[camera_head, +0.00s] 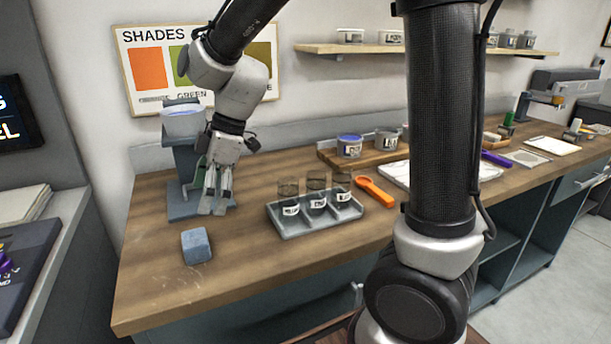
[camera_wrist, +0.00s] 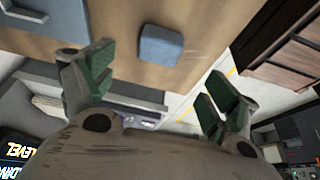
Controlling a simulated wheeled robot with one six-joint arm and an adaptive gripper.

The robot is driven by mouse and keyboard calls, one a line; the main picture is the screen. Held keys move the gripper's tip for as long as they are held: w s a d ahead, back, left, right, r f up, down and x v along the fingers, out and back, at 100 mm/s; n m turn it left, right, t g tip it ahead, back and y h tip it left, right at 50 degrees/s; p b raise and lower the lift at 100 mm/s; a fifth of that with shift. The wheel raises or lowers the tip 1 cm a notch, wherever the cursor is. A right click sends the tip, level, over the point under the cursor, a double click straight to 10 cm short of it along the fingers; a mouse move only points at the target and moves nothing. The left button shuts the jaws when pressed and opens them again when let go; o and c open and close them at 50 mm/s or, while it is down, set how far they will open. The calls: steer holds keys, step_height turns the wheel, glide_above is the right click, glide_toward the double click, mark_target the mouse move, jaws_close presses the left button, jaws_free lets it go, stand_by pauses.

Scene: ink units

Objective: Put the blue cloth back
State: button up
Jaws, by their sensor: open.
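The blue cloth (camera_head: 196,246) is a small folded block lying on the wooden counter near its left front part. It also shows in the wrist view (camera_wrist: 161,45), beyond the fingers and apart from them. My gripper (camera_head: 216,205) points down in front of the blue-grey stand, behind and slightly right of the cloth in the head view. In the wrist view its green-padded fingers (camera_wrist: 155,95) are spread wide with nothing between them.
A blue-grey stand (camera_head: 183,160) with a bowl-like top is close behind my gripper. A grey tray (camera_head: 316,226) with labelled glass jars and an orange tool (camera_head: 375,192) stand to the right. The wooden counter (camera_head: 150,285) is clear around the cloth.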

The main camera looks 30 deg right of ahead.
steer(key=s+d+r+m+t+h, duration=0.1)
steer(key=s+d+r+m, duration=0.1)
steer(key=s+d+m, duration=0.3)
steer(key=s+d+r+m+t+h, duration=0.1)
steer(key=s+d+m, duration=0.5)
steer(key=d, duration=0.7)
steer(key=s+d+r+m+t+h, duration=0.2)
steer(key=s+d+r+m, duration=0.2)
steer(key=d, duration=0.6)
steer(key=s+m, duration=0.1)
steer(key=m, duration=0.1)
steer(key=shift+s+r+m, duration=0.2)
steer(key=shift+r+m, duration=0.1)
